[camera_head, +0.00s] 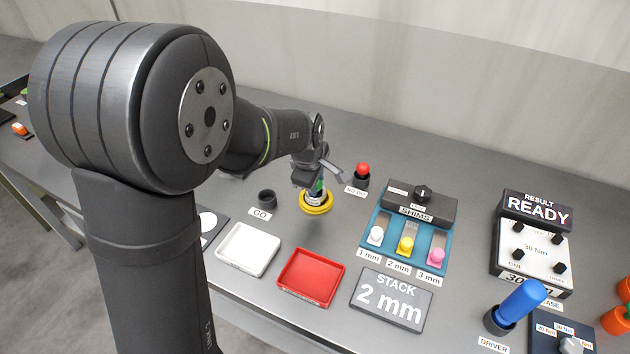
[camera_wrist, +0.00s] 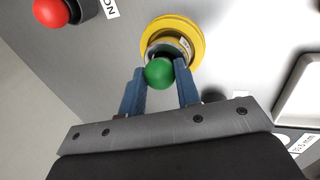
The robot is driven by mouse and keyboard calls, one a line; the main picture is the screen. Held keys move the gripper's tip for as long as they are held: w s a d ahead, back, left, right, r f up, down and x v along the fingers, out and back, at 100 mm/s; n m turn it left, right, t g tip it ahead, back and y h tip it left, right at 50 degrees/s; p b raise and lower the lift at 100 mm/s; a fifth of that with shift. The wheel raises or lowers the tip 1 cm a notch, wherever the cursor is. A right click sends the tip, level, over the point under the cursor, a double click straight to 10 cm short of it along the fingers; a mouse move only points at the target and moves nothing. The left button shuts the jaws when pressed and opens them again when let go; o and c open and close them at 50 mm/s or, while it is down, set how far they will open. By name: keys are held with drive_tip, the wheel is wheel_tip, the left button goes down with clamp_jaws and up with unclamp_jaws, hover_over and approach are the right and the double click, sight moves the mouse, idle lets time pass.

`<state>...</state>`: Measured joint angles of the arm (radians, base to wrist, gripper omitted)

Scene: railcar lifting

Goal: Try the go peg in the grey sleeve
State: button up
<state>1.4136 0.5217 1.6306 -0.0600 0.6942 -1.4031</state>
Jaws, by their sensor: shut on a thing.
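My gripper (camera_wrist: 160,88) is shut on the go peg, whose round green head (camera_wrist: 159,73) shows between the two blue fingers in the wrist view. The grey sleeve (camera_wrist: 180,45) stands in a yellow ring (camera_wrist: 197,33) just beyond the green head. In the head view my gripper (camera_head: 318,183) is right over the sleeve, with the yellow ring (camera_head: 316,207) below. The peg's shaft is hidden, so I cannot tell whether its tip is inside the sleeve. The black holder labelled GO (camera_head: 267,197) looks empty.
The red-headed no-go peg (camera_head: 362,169) stands in its holder close behind on the right. A white tray (camera_head: 247,232) and a red tray (camera_head: 310,260) lie in front. The shims rack (camera_head: 398,240) is to the right, with a "STACK 2 mm" sign (camera_head: 391,300) before it.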

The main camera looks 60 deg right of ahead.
idle(0.5)
drive_tip(key=shift+r, duration=3.9)
